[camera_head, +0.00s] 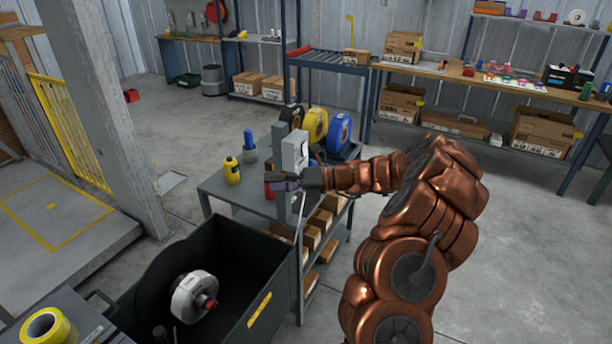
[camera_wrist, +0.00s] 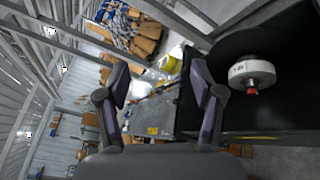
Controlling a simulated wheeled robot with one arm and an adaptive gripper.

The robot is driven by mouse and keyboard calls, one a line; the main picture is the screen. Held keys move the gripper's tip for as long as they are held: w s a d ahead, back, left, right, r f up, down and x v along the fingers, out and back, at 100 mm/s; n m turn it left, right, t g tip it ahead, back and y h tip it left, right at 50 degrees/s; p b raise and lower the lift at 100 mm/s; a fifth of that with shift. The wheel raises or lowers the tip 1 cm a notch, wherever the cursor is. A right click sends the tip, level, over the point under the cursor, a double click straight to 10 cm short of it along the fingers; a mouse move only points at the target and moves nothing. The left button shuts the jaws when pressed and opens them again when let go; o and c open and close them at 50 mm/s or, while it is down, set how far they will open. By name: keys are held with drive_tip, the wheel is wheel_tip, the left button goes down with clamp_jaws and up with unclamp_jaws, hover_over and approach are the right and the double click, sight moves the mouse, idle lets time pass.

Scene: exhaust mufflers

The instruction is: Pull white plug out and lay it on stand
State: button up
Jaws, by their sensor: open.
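My gripper (camera_head: 284,184) is open and empty, in front of a grey upright post (camera_head: 290,155) on the grey cart table. In the wrist view my gripper (camera_wrist: 160,88) shows two fingers spread apart with nothing between them. A white round piece with a red tip (camera_head: 190,290) lies in the black bin, below and left of my gripper; it also shows in the wrist view (camera_wrist: 252,70). A white part (camera_head: 303,142) shows at the post. I cannot tell which white piece is the plug, and no stand is clearly identifiable.
The cart table (camera_head: 222,187) holds a yellow bottle (camera_head: 232,172), a blue-topped bottle (camera_head: 249,148), a yellow roll (camera_head: 314,127) and a blue roll (camera_head: 340,130). The black bin (camera_head: 215,235) stands in front. A yellow tape roll (camera_head: 45,328) is lower left. Floor is open at right.

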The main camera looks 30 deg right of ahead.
drive_tip(key=d+f+m+t+h, duration=0.2)
drive_tip(key=d+m, duration=0.4)
drive_tip(key=d, duration=0.4)
drive_tip(key=d+f+m+t+h, duration=0.3)
drive_tip(key=d+f+m, duration=0.3)
drive_tip(key=d, duration=0.4)
drive_tip(key=shift+w+d+f+t, duration=0.2)
drive_tip(key=shift+f+t, duration=0.3)
drive_tip(key=shift+t, duration=0.2)
drive_tip(key=b+x, duration=0.2)
drive_tip(key=x, duration=0.7)
drive_tip(key=shift+p, duration=0.7)
